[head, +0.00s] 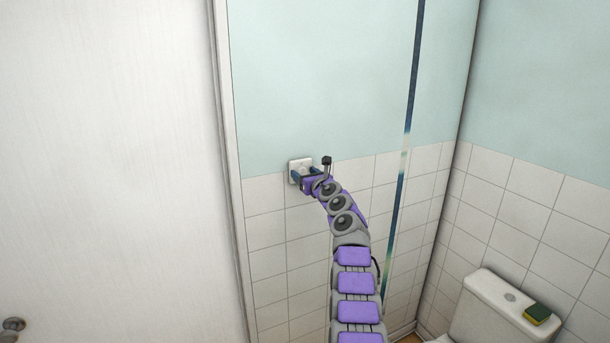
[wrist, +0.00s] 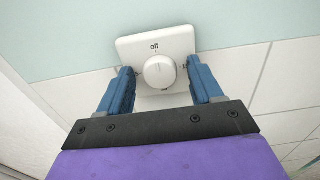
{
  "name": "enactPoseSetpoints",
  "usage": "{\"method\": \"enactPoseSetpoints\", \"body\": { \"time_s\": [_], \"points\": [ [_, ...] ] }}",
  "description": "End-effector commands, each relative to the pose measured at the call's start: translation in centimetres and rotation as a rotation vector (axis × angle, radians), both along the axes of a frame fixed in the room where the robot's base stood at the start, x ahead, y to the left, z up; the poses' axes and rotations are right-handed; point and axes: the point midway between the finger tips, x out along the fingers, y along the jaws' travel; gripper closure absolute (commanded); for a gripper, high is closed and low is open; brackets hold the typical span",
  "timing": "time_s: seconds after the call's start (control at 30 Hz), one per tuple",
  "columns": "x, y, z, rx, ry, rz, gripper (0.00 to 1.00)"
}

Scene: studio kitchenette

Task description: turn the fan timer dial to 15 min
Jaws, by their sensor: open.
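The fan timer dial (wrist: 160,72) is a round white knob on a square white wall plate (wrist: 178,40). The word "off" is printed above the knob; the other marks are small or partly hidden by my fingers. In the head view the plate (head: 298,161) is on the wall where the tiles meet the blue paint. My gripper (wrist: 163,85) is open, with one blue finger on each side of the knob, and a gap seems to show on both sides. In the head view my gripper (head: 305,173) is right at the plate and covers part of it.
A white door or panel (head: 105,170) fills the left. A toilet cistern (head: 490,312) with a green and yellow sponge (head: 537,314) is at the lower right. A dark blue vertical strip (head: 404,150) runs near the wall corner. The wall around the plate is clear.

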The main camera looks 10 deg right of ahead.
Motion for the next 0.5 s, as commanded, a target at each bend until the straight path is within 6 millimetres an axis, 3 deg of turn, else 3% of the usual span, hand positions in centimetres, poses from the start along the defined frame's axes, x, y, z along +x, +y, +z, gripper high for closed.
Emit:
{"method": "enactPoseSetpoints", "body": {
  "time_s": [0.07, 0.5],
  "points": [
    [0.00, 0.03, -0.03, 0.000, 0.000, 0.001, 0.38],
    [0.01, 0.03, -0.03, 0.000, 0.001, 0.000, 0.80]
  ]
}}
